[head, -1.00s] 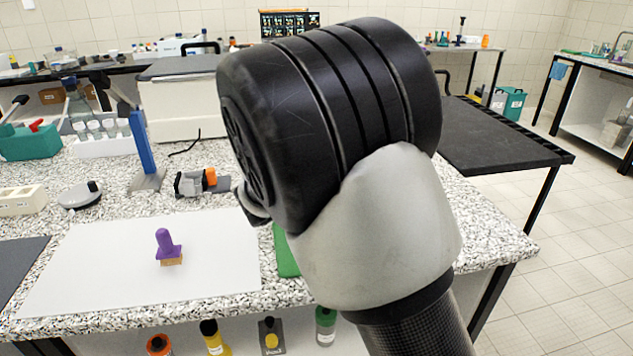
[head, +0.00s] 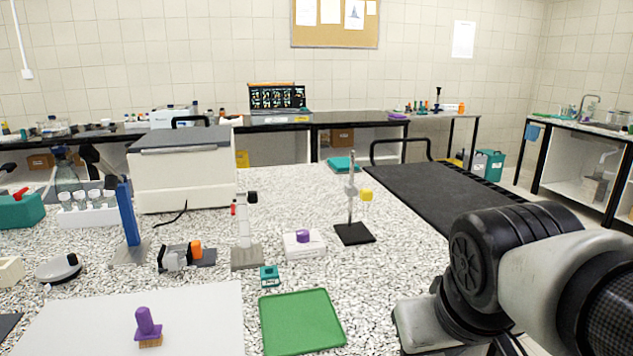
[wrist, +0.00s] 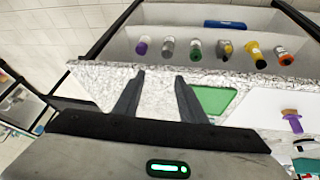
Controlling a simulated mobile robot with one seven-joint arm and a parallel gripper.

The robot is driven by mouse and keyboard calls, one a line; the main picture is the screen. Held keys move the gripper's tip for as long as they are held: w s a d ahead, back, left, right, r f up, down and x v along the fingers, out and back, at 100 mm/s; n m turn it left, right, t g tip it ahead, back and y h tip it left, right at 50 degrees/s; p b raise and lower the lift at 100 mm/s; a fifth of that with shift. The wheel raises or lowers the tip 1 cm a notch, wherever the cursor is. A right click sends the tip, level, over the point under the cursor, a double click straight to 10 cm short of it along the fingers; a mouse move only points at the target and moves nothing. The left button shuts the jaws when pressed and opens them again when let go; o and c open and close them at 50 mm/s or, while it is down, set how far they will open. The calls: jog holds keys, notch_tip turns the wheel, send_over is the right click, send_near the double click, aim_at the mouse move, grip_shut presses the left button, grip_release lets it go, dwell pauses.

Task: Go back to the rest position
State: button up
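My gripper shows in the wrist view (wrist: 160,77), with its two dark fingers apart and nothing between them. It hangs over the speckled bench top, near the bench edge. In the head view my arm fills the lower right corner, and the fingers are out of frame or hidden there. The speckled bench (head: 290,205) lies to the left of my arm. A green mat (head: 300,322) lies on it and also shows in the wrist view (wrist: 213,99). A purple-handled stamp (head: 147,326) stands on a white sheet (head: 205,320).
A stand with a yellow clamp (head: 366,195) on a black base is left of my arm. A dark treadmill-like surface (head: 430,190) lies behind the arm. A shelf below the bench holds several bottles, among them a yellow one (wrist: 256,54).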

notch_tip(320, 180, up, 20)
jog(key=s+a+m+p, duration=0.1)
jog(key=s+p, duration=0.1)
jog(key=p, duration=1.7)
jog(key=shift+a+y+p, duration=0.15)
jog(key=shift+y+p, duration=0.25)
jog(key=shift+a, duration=0.1)
